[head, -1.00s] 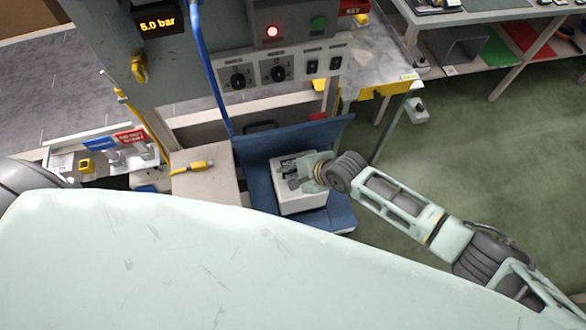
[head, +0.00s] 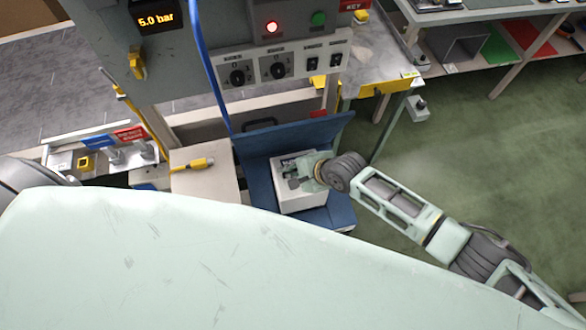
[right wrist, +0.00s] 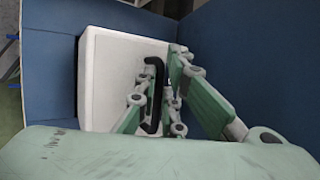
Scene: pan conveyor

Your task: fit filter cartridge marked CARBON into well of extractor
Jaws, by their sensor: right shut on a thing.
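A white box (head: 301,197) sits in a blue tray (head: 258,182), below the grey control panel. In the right wrist view the white box (right wrist: 110,85) has a black bar handle (right wrist: 155,70) on its pale face. My right gripper (head: 303,174) is at the top of the box. In the right wrist view its fingers (right wrist: 165,92) are shut on the handle and hide part of it. I read no CARBON mark on the box. I cannot make out a well of the extractor. My left gripper is out of view.
The control panel (head: 300,68) with knobs and a red lamp stands behind the tray. A blue hose (head: 205,62) hangs left of it. A yellow connector (head: 193,164) lies on a pale block (head: 205,185) beside the tray.

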